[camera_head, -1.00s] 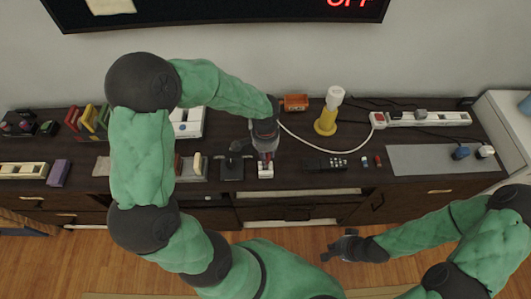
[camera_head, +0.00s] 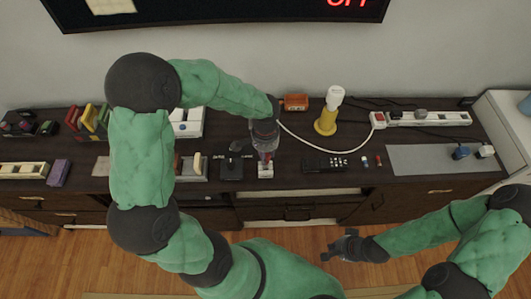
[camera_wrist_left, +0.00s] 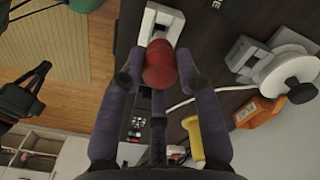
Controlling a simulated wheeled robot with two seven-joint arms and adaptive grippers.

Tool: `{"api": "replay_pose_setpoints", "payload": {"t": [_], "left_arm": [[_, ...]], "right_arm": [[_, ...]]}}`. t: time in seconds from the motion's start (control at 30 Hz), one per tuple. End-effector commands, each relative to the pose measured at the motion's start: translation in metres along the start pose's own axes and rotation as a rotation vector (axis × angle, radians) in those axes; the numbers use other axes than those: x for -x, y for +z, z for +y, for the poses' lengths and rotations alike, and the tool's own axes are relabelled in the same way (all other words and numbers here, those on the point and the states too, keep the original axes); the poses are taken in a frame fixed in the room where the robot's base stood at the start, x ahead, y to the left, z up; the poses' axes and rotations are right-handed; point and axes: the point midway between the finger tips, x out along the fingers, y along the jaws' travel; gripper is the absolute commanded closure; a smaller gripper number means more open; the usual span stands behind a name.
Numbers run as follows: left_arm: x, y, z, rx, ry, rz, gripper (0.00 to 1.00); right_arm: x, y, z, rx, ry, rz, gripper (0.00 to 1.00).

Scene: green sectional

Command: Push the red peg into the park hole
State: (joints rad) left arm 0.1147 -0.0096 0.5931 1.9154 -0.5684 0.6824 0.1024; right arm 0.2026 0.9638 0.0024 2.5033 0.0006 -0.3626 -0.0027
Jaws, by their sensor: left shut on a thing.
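The red peg (camera_wrist_left: 160,66) is held between the purple fingers of my left gripper (camera_wrist_left: 160,78) in the left wrist view. A white block (camera_wrist_left: 158,24) lies directly beyond the peg; in the head view this block (camera_head: 265,172) stands near the cabinet's front edge, below my left gripper (camera_head: 265,154). The peg's far end meets or overlaps the block in the picture. The park hole itself is hidden, so I cannot tell how deep the peg sits. My right gripper (camera_head: 345,247) is empty, its fingers apart, in front of the cabinet.
A black lever box (camera_head: 231,168) stands just left of the white block, and a black remote (camera_head: 325,163) lies to the right. Behind are an orange box (camera_head: 295,102), a yellow-based white lamp (camera_head: 327,120) and a white cable. A grey mat (camera_head: 425,158) lies at the right.

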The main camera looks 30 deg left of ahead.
Motion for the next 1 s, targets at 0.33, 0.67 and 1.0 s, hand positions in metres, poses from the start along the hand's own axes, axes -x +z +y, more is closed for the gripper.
{"api": "replay_pose_setpoints", "payload": {"t": [0.33,0.67,1.0], "left_arm": [[-0.003,0.0,0.0,0.0,0.0,0.0,0.93],[-0.011,0.0,0.0,0.0,0.0,0.0,0.93],[-0.018,0.0,0.0,0.0,0.0,0.0,0.93]], "right_arm": [[-0.003,0.0,0.001,0.0,0.0,0.0,1.0],[-0.008,0.0,0.003,0.0,0.0,0.0,1.0],[-0.013,-0.001,0.005,0.0,0.0,0.0,1.0]]}}
